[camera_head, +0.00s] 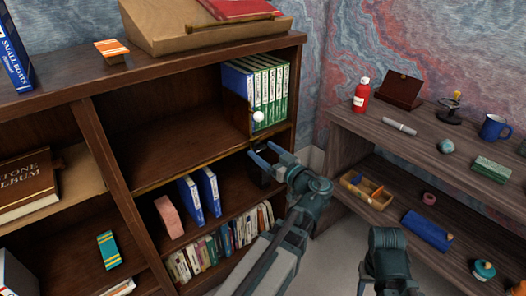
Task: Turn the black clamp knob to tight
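My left gripper (260,150) reaches to the bookcase's right edge, with its two teal fingers spread apart and nothing seen between them. A small black part (262,174) shows just below and behind the fingers, partly hidden by them; I cannot tell whether it is the clamp knob or whether they touch. A dark stand-like object with a yellowish top (454,104) is on the right desk, too small to identify. Part of my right arm shows at the bottom right; its gripper is not seen.
The brown bookcase (190,150) holds green and blue binders (268,88) above my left gripper, near a white ball (258,117). The two-level desk (400,150) at right carries a red extinguisher-like bottle (361,95), a blue mug (493,128) and a wooden tray (366,190).

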